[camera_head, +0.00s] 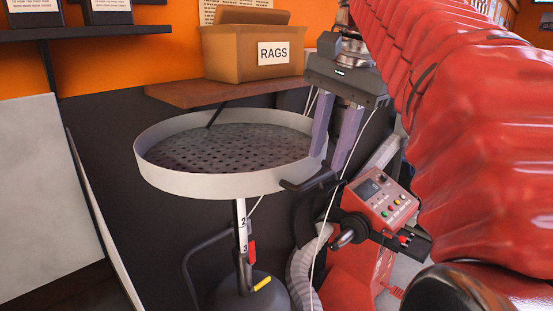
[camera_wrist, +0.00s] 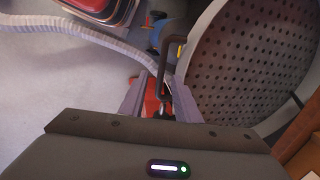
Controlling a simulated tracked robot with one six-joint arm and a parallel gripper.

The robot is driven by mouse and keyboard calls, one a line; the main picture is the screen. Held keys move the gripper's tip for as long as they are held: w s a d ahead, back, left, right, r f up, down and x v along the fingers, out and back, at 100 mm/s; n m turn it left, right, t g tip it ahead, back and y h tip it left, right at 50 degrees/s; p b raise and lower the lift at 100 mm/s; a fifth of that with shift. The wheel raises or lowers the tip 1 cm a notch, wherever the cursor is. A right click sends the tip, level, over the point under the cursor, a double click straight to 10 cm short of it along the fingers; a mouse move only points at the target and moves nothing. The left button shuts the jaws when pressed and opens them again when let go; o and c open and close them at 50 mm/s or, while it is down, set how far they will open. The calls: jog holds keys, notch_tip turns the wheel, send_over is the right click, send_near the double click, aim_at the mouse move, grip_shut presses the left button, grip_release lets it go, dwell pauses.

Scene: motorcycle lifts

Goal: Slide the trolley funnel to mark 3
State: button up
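The trolley funnel is a wide round pan with a pale rim (camera_head: 210,186) and a perforated plate, at left centre in the head view. It also shows at right in the wrist view (camera_wrist: 245,65). It stands on a post (camera_head: 240,215) whose white scale shows 2 and, lower, 3. A red piece (camera_head: 252,250) sits beside the 3. A dark bent handle (camera_head: 305,185) sticks out from the rim's right side. My gripper (camera_head: 331,160) points down at this handle with its fingers apart. In the wrist view the handle (camera_wrist: 172,50) reaches between the fingertips (camera_wrist: 159,92); contact is unclear.
A red control box (camera_head: 380,200) with coloured buttons stands right of the handle. A pale ribbed hose (camera_head: 302,275) runs below. A RAGS box (camera_head: 252,52) sits on a wooden shelf (camera_head: 205,92) behind the pan. A grey panel (camera_head: 45,190) is at left.

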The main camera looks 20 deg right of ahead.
jog(key=shift+s+d+r, duration=0.1)
jog(key=shift+s+r, duration=0.1)
jog(key=shift+r, duration=0.7)
jog(key=shift+s+d+r, duration=0.1)
jog(key=shift+s+r, duration=0.1)
jog(key=shift+r, duration=0.7)
jog(key=shift+s+a, duration=0.1)
